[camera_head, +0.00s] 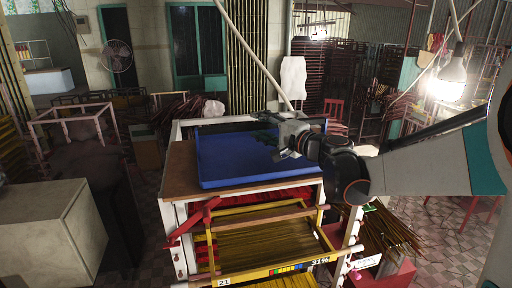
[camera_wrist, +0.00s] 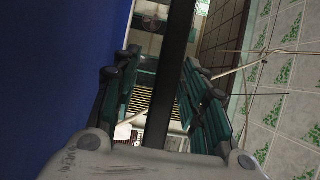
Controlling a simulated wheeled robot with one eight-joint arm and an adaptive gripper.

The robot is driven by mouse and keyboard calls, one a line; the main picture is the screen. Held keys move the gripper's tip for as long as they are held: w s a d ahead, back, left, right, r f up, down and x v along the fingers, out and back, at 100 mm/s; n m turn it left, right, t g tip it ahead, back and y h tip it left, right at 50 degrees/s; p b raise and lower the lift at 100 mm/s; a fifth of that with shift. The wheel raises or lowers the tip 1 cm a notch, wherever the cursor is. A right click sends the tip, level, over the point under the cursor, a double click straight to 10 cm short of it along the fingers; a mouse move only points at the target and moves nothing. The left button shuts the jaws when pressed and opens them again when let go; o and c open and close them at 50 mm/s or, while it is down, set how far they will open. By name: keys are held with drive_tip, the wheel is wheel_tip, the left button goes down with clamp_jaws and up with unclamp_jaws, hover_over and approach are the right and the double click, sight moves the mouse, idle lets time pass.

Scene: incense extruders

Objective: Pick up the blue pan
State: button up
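The blue pan (camera_head: 235,158) is a wide, shallow rectangular tray lying on top of a cart in the head view. Its blue surface (camera_wrist: 55,70) fills the left side of the wrist view. My gripper (camera_head: 266,139) is over the right part of the pan, reaching in from the right; its dark green fingers point left. In the wrist view the two fingers (camera_wrist: 160,105) stand apart. A dark straight bar (camera_wrist: 178,65) runs between them in that view; I cannot tell what it belongs to. Whether a finger touches the pan is unclear.
The cart's brown top (camera_head: 181,172) shows left of the pan. Yellow racks of sticks (camera_head: 262,245) sit below its front. A pale cabinet (camera_head: 50,230) stands at the left. A lit bulb (camera_head: 447,82) hangs at the right. Stick bundles (camera_head: 385,232) lie right of the cart.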

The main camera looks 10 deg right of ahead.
drive_tip(key=shift+s+d+r, duration=0.25)
drive_tip(key=shift+s, duration=0.4)
drive_tip(key=shift+d, duration=0.1)
drive_tip(key=c, duration=0.5)
drive_tip(key=shift+w+a+f, duration=0.1)
drive_tip(key=shift+w+a, duration=0.1)
drive_tip(key=shift+w, duration=0.1)
clamp_jaws()
drive_tip(key=shift+s, duration=0.15)
drive_tip(key=shift+r, duration=0.5)
wheel_tip(320, 180, up, 9)
drive_tip(key=shift+s+r+b, duration=0.1)
drive_tip(key=shift+b, duration=0.6)
